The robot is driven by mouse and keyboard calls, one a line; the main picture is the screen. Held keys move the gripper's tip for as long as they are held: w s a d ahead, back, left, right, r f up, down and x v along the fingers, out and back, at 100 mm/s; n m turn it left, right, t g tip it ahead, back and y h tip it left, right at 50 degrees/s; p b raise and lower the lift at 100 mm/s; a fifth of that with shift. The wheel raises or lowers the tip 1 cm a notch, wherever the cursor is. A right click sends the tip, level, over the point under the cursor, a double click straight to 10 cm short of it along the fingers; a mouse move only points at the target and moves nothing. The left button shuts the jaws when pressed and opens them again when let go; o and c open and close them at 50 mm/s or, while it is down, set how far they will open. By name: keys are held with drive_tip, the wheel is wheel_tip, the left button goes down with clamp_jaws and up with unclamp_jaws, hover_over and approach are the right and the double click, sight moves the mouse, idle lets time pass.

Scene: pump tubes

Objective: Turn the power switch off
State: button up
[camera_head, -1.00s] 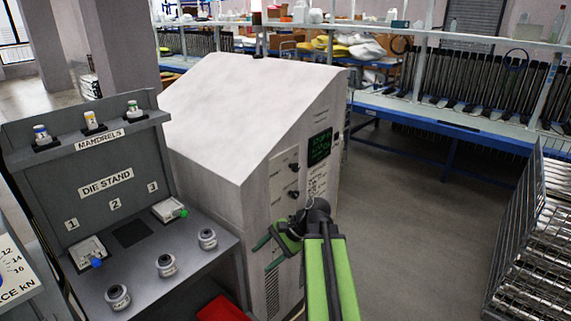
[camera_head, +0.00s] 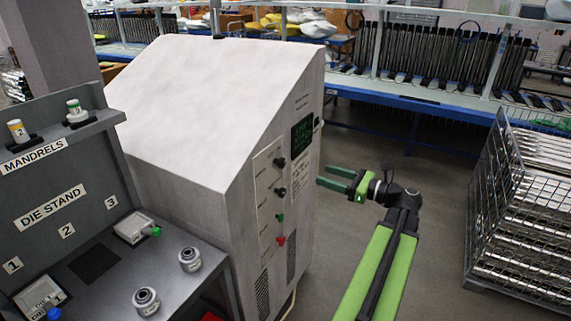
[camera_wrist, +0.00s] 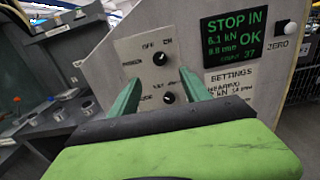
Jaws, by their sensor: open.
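The grey machine cabinet (camera_head: 205,160) has a pale control panel (camera_head: 266,205) on its slanted right face. The upper black knob (camera_head: 280,162) also shows in the wrist view (camera_wrist: 160,59), with OFF and ON printed above it. Which mark it points to is too small to tell. A second black knob (camera_head: 281,191) sits below it; it also shows in the wrist view (camera_wrist: 168,97). A green button (camera_head: 280,217) and a red one (camera_head: 280,240) are lower. My gripper (camera_head: 323,175) is open and empty, right of the panel and apart from it, its fingers pointing at it.
A lit display (camera_head: 302,133) reading STOP IN and OK and a ZERO button (camera_wrist: 285,27) are beside the panel. The die stand (camera_head: 60,240) with several small parts is at left. A wire rack (camera_head: 530,200) stands at right. The floor between is clear.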

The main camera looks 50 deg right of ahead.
sight(284, 162)
drive_tip(key=x, duration=1.4)
drive_tip(key=shift+w+a, duration=0.15)
drive_tip(key=shift+c, duration=0.2)
clamp_jaws()
